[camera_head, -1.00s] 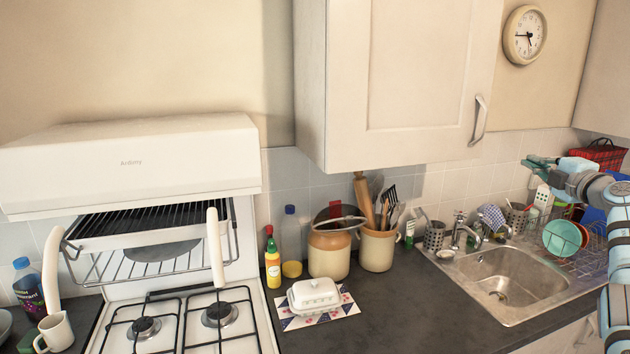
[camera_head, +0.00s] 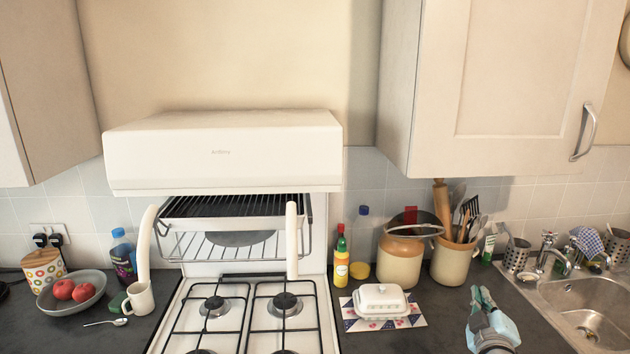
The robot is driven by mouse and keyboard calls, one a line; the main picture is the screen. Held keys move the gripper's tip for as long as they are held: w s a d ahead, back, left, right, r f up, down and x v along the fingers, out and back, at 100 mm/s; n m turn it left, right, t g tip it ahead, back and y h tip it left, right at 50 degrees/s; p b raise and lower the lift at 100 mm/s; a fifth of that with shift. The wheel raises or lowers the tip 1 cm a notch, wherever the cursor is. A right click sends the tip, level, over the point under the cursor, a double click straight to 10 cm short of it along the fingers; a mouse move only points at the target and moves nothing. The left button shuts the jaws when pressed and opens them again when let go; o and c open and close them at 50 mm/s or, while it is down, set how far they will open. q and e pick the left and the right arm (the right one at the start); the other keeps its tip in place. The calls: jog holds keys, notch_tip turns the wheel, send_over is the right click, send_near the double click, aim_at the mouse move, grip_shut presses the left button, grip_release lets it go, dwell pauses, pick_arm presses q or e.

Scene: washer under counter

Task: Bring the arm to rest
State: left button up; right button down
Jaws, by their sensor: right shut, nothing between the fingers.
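My right gripper (camera_head: 484,299) shows at the lower right of the head view, over the dark counter (camera_head: 440,330) between the butter dish and the sink. Its teal fingers point away from me and are shut with nothing between them. Part of my right arm runs out of the picture at the bottom edge. My left gripper is not in view.
A white butter dish (camera_head: 381,299) on a patterned mat stands left of the gripper. A brown-and-cream crock (camera_head: 400,262) and utensil pot (camera_head: 451,262) stand behind it. The sink (camera_head: 590,310) lies right, the gas hob (camera_head: 250,312) left. A wall cupboard (camera_head: 500,90) hangs above.

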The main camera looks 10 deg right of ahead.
jog(key=s+a+f+m+g+y, duration=0.2)
jog(key=s+a+f+g, duration=0.1)
jog(key=s+a+f, duration=0.4)
jog(key=s+a+f+m+g+y, duration=0.1)
jog(key=s+a+f+g, duration=0.3)
jog(key=s+f, duration=0.45)
jog(key=s+a+f+g+y, duration=0.2)
jog(key=s+a, duration=0.4)
jog(key=s, duration=0.2)
jog(key=s+a+f+g+y, duration=0.3)
jog(key=s+a, duration=0.3)
jog(key=s, duration=0.2)
notch_tip(320, 180, down, 24)
jog(key=s+d+f+g+b, duration=0.1)
jog(key=s+d+b, duration=0.1)
jog(key=s+b, duration=0.15)
jog(key=s+f+m+g+b, duration=0.1)
jog(key=s+f+b, duration=0.2)
jog(key=s+f, duration=0.9)
jog(key=shift+s+d+f, duration=0.15)
jog(key=shift+s+f, duration=0.15)
jog(key=shift+f, duration=0.55)
